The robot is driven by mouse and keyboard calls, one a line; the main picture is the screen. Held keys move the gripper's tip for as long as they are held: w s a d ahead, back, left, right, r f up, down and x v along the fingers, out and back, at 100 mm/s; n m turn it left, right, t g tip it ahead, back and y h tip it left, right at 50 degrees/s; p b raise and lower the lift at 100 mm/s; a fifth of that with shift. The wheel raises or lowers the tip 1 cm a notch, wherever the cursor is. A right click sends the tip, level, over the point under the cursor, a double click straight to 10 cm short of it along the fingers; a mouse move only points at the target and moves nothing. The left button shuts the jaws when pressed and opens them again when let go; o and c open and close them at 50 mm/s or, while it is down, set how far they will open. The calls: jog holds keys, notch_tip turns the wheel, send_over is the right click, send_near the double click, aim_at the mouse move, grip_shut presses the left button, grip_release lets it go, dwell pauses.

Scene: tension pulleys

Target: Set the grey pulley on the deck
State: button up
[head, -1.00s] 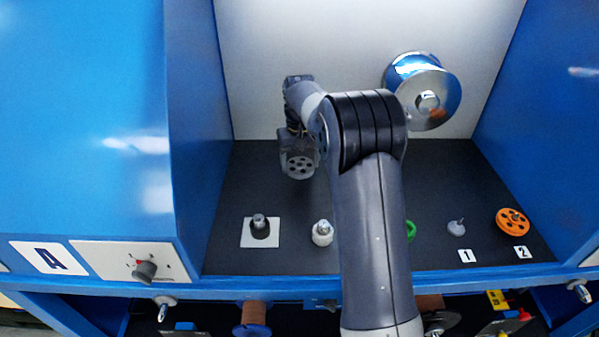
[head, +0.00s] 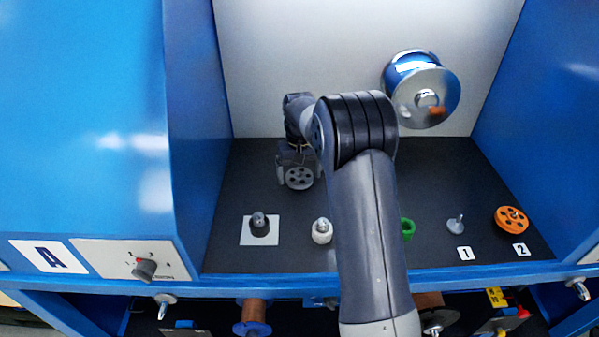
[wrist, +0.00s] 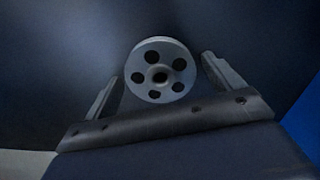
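The grey pulley (head: 299,178), a disc with a ring of holes, is at the back left of the dark deck (head: 420,185). In the wrist view the pulley (wrist: 160,64) sits between the two fingers, with a gap on each side. My gripper (wrist: 162,70) is open around it. In the head view my gripper (head: 299,170) is just over and behind the pulley, partly hidden by my arm. The pulley appears to rest on the deck, though its underside is hidden.
A dark peg on a white plate (head: 250,239), a white post (head: 321,232), a partly hidden green part (head: 408,228), a small grey spindle (head: 455,225) and an orange pulley (head: 511,220) line the front. A chrome drum (head: 425,95) projects from the back wall. Blue walls flank the deck.

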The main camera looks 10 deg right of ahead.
jog(key=shift+o, duration=0.3)
notch_tip(320, 180, up, 12)
jog(key=shift+r, duration=0.2)
